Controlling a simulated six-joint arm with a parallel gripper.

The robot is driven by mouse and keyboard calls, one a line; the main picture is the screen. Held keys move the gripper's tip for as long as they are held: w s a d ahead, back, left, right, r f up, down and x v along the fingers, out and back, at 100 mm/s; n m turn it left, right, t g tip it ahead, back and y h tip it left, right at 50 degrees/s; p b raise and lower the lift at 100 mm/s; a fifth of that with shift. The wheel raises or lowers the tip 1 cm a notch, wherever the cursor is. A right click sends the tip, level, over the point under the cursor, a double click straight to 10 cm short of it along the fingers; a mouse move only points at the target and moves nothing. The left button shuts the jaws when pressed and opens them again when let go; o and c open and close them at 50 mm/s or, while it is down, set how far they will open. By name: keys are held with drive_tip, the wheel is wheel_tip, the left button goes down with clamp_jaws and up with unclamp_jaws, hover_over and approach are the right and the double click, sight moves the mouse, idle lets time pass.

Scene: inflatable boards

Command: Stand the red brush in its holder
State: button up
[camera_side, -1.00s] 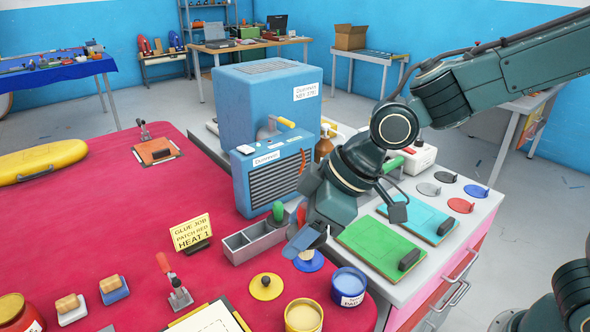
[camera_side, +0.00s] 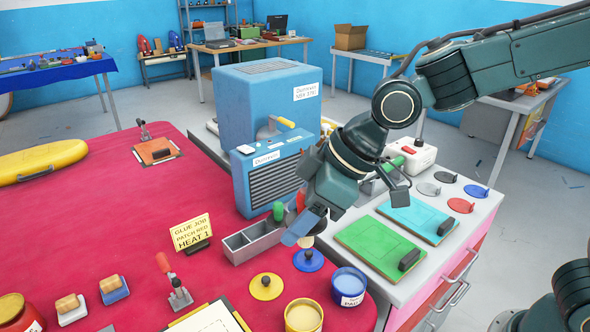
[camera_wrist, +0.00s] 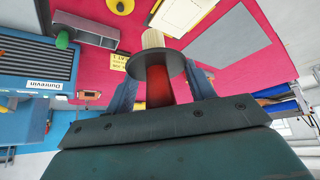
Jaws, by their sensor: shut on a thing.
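My gripper (camera_side: 306,226) is shut on the red brush. In the wrist view the brush's red handle (camera_wrist: 160,88) sits between the blue fingers, with a dark round collar and cream bristles beyond it. In the side view only a bit of red handle (camera_side: 300,200) and the pale tip show beside the fingers; the wrist hides the rest. The grey holder (camera_side: 236,243) stands on the red table, left of my gripper, with open compartments. A green-handled brush (camera_side: 279,210) stands at its right end. The holder also shows at the upper left of the wrist view (camera_wrist: 88,24).
A blue lid (camera_side: 308,260) lies below my gripper, near a blue pot (camera_side: 349,286), a yellow lid (camera_side: 266,286) and a cream pot (camera_side: 303,317). A blue heater (camera_side: 270,175) stands behind the holder. A yellow sign (camera_side: 190,232) stands left of it.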

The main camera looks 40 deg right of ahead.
sight(232, 236)
drive_tip(key=w+a, duration=0.1)
drive_tip(key=w, duration=1.2)
drive_tip(key=shift+a+r, duration=0.2)
drive_tip(key=shift+a, duration=0.15)
drive_tip(key=w, duration=0.4)
drive_tip(key=w+d+f, duration=0.1)
drive_tip(key=w, duration=0.3)
drive_tip(key=w+f, duration=0.1)
drive_tip(key=w, duration=0.3)
drive_tip(key=shift+d+f, duration=0.25)
drive_tip(key=shift+d, duration=0.1)
drive_tip(key=shift+f, duration=0.1)
wheel_tip(232, 236, down, 20)
drive_tip(key=shift+r, duration=0.15)
drive_tip(key=shift+f, duration=0.6)
drive_tip(key=o, duration=1)
drive_tip(key=shift+r, duration=0.1)
